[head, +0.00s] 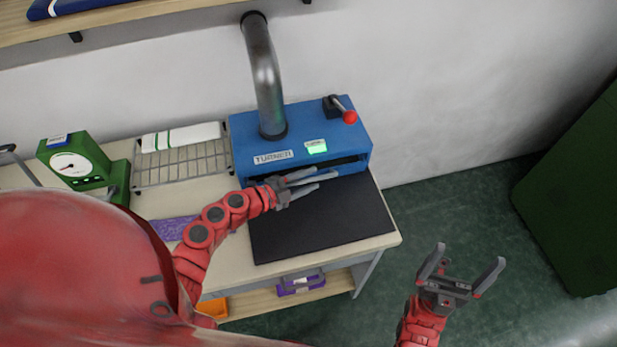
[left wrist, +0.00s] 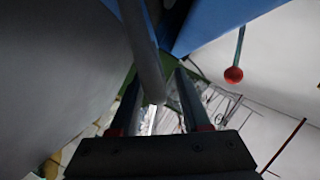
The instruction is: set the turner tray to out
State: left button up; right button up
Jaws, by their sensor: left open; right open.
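The turner (head: 300,140) is a blue box labelled TURNER with a lit green display, standing at the back right of the table. A dark slot (head: 312,172) runs along its lower front. A flat black panel (head: 322,222) lies in front of it; I cannot tell whether this is the tray or a mat. My left gripper (head: 318,181) is open, close to the slot and above the panel's back edge. In the left wrist view a grey bar (left wrist: 143,55) reaches between its fingers; I cannot tell whether they touch it. My right gripper (head: 462,270) is open and empty, right of the table.
A lever with a red knob (head: 350,117) is on the turner's top, and a metal pipe (head: 264,75) rises from it. A wire rack (head: 182,165) and a green dial scale (head: 77,163) stand to the left. A dark green cabinet (head: 575,190) stands at the right; floor between is clear.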

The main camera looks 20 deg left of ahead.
pick_arm(q)
jog(key=shift+c, duration=0.2)
grip_shut()
dwell(1.3)
